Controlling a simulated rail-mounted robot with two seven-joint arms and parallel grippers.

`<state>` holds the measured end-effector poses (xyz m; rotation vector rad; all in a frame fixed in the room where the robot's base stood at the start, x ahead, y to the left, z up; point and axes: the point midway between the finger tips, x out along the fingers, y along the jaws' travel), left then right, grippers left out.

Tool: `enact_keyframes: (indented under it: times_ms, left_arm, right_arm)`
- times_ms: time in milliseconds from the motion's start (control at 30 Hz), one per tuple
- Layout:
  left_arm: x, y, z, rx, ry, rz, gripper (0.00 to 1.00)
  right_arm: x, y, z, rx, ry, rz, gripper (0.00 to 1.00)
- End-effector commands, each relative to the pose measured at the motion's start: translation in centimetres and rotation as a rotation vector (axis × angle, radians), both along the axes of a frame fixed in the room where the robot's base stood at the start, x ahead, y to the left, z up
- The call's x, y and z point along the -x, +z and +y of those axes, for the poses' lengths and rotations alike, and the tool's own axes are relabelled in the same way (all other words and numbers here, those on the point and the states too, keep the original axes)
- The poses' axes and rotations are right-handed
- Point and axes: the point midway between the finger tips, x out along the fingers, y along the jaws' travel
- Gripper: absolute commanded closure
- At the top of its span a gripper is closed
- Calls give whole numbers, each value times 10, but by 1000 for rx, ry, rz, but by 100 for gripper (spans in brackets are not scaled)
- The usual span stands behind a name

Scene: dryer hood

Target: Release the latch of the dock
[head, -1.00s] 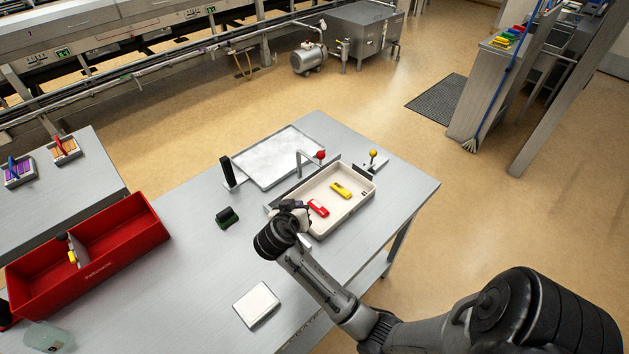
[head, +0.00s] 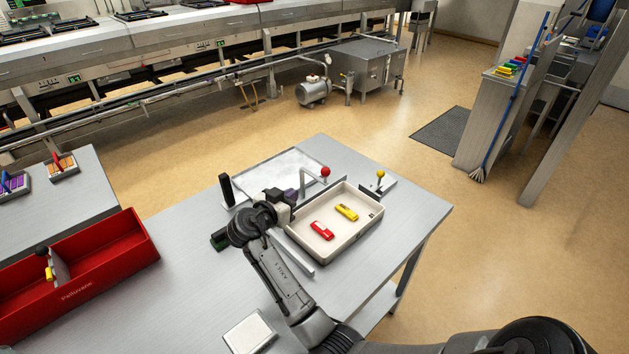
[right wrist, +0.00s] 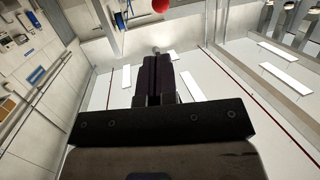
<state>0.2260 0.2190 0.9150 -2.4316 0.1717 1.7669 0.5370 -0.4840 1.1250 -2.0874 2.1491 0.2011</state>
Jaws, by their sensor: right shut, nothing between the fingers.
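The dock on the steel table holds a cream bin (head: 360,228) with a red block (head: 322,230) and a yellow block (head: 346,212) in it. A bent grey lever with a red ball knob (head: 325,171) stands at its far side. A post with a yellow ball knob (head: 380,174) stands to its right. I cannot tell which is the latch. My right gripper (head: 294,194) is shut and empty at the bin's far left corner, left of the red knob. In the right wrist view its fingers (right wrist: 157,60) are together, and the red knob (right wrist: 161,5) shows at the top edge.
A white-topped tray (head: 285,170) and a black upright (head: 226,190) lie behind my right gripper. A red two-part box (head: 110,285) is at the left. A white pad (head: 250,333) lies near the front.

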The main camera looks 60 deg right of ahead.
Motion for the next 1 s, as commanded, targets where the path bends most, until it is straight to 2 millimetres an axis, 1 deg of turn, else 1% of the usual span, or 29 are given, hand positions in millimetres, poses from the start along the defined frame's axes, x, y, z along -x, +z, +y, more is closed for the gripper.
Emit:
enact_keyframes:
  times_ms: [167,267,500,700,833,1000]
  left_arm:
    - [0,2,-2,7,4,0,57]
    - [0,4,-3,9,6,0,57]
    - [0,9,-3,12,8,1,57]
    - [0,12,-2,8,6,1,57]
    - [0,14,-1,4,3,2,57]
    - [0,15,0,-2,-1,2,57]
  right_arm:
    - [1,-2,-16,3,-3,2,100]
    - [2,-5,-32,3,-3,3,100]
    - [3,-14,-78,2,-2,4,100]
    - [4,-20,-109,2,-1,3,100]
    - [4,-23,-123,0,-1,1,100]
    - [4,-26,-133,0,-1,2,100]
